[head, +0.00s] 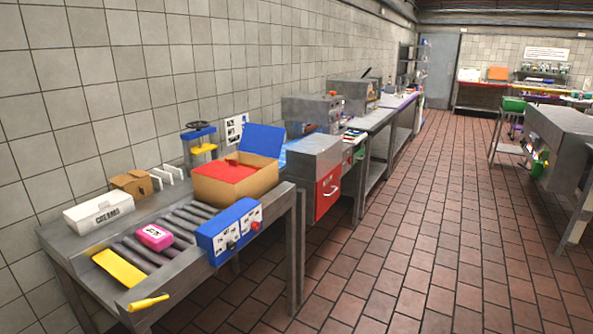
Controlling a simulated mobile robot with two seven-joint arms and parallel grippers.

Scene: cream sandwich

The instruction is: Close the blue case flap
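A brown cardboard case (248,187) sits toward the right end of the metal table. Its blue flap (262,140) stands raised at the back right, tilted up and away from the top. A red panel (226,171) covers part of the case's top; whether it is a flap or contents I cannot tell. Neither of my grippers is in view.
The table holds rollers (180,224), a pink block (154,236), a blue control box (230,228), a white box (98,212), a small brown box (132,183) and a yellow-handled tool (148,302). A blue-and-yellow press (199,142) stands behind. The tiled floor (440,230) at right is clear.

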